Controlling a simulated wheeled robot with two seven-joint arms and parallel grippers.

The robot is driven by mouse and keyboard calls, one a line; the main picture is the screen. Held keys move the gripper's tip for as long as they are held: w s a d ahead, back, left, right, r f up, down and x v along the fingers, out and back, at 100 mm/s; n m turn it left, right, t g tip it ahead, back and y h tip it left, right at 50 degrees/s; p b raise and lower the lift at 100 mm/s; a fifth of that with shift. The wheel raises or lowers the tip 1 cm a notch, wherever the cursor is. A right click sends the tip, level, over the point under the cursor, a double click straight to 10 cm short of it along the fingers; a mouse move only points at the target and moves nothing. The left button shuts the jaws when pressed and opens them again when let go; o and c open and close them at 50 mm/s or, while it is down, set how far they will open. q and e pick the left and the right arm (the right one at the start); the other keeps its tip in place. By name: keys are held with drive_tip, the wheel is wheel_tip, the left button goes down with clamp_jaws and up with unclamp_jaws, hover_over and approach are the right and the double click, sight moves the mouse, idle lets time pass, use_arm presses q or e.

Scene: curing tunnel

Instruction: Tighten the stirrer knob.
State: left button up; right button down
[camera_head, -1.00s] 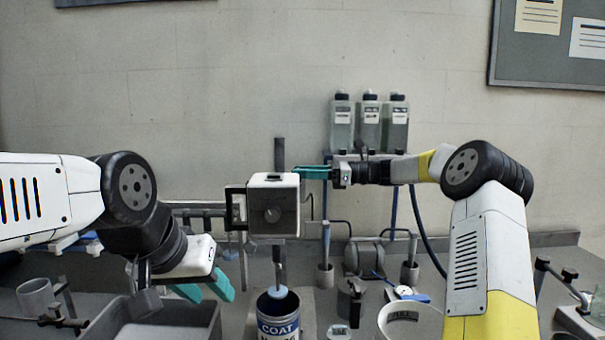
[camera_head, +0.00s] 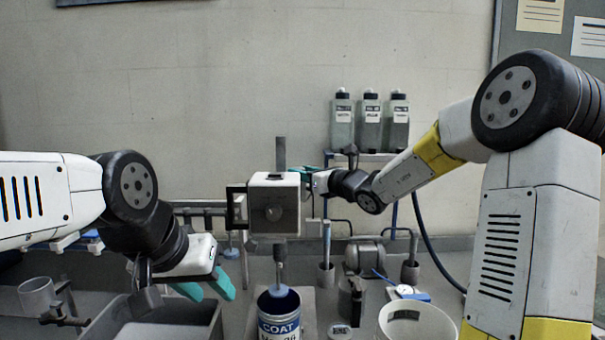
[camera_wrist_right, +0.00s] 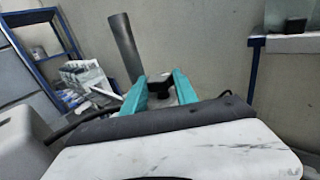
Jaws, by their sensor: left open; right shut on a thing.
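The stirrer head (camera_head: 259,224) is a white box with a dial on its front, on an upright post (camera_head: 280,153). Its shaft (camera_head: 280,265) points down into the blue-labelled COAT can (camera_head: 279,328). My right gripper (camera_head: 303,173) is at the upper right of the box, its teal fingers partly behind it. In the right wrist view my right gripper (camera_wrist_right: 160,90) is shut on a black knob (camera_wrist_right: 158,87), with the post close behind. The knob's grip is hidden in the head view. My left gripper (camera_head: 208,287) is open and empty, low at the left, above a grey bin.
The grey bin (camera_head: 95,328) stands front left. A white bucket (camera_head: 385,318) is right of the can. Three bottles (camera_head: 370,122) stand on a shelf behind my right wrist. A blue hose (camera_head: 427,240) hangs below my right arm.

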drive_tip(key=shift+a+m+t+h, duration=0.15)
drive_tip(key=shift+m+t+h, duration=0.5)
drive_tip(key=shift+h, duration=0.25)
drive_tip(key=shift+r+m+h, duration=0.15)
drive_tip(key=shift+m+h, duration=0.1)
drive_tip(key=shift+h, duration=0.05)
drive_tip(key=c, duration=1)
unclamp_jaws()
drive_tip(key=shift+o, duration=0.2)
